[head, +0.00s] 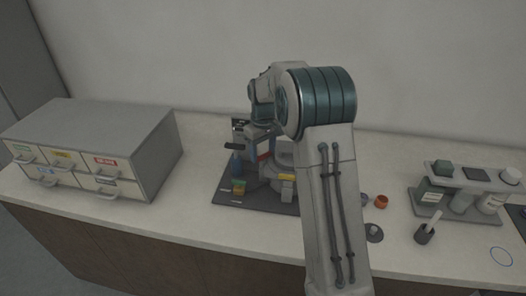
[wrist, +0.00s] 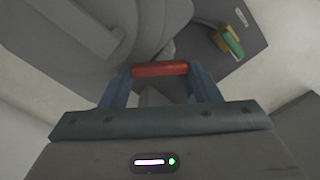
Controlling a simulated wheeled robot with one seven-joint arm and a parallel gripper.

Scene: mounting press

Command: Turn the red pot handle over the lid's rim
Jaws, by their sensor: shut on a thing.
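The red pot handle (wrist: 160,69) shows in the wrist view as a short red bar lying crosswise between my fingertips. My gripper (wrist: 161,76) is shut on it, one blue finger at each end. Grey rounded parts of the mounting press (wrist: 125,30) fill the view just beyond the handle. I cannot tell the lid's rim apart from these grey parts.
A grey drawer cabinet (head: 95,145) stands at the left. A small orange cup (head: 381,202) sits right of my arm. The counter between cabinet and mat is clear.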

